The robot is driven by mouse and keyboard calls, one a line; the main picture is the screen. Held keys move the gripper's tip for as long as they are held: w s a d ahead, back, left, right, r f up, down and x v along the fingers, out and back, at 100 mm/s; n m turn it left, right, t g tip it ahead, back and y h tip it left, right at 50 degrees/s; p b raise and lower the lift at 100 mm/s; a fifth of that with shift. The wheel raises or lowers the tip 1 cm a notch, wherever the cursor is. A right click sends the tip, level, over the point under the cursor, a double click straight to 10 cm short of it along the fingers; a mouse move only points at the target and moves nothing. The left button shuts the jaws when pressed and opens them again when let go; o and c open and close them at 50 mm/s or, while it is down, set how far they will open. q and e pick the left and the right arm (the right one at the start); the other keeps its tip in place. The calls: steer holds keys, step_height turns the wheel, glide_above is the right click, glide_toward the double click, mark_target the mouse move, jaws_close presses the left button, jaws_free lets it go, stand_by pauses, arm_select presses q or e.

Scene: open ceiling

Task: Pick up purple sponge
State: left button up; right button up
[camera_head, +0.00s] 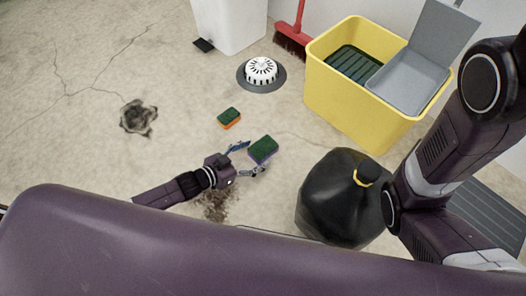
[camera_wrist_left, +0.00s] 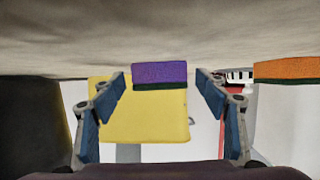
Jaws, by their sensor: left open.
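The purple sponge (camera_head: 263,150) lies on the floor with its dark green side up and purple along its lower edge. It also shows in the left wrist view (camera_wrist_left: 159,73), centred between the fingers, purple band over a dark green strip. My left gripper (camera_head: 246,161) is open, with its two blue-grey fingers pointing at the sponge; it also shows in the left wrist view (camera_wrist_left: 166,105). The sponge appears just ahead of the fingertips; whether they touch it I cannot tell. My right arm's links show at the right, but its gripper is not in view.
An orange and green sponge (camera_head: 229,118) lies nearby. A yellow mop bucket (camera_head: 345,112), a floor drain (camera_head: 261,72), a red broom (camera_head: 292,37) and a white bin (camera_head: 229,25) are behind.

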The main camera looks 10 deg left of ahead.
arm_select(q)
steer(key=shift+c, duration=0.2)
steer(key=c, duration=0.8)
steer(key=shift+o, duration=0.2)
steer(key=shift+r, duration=0.15)
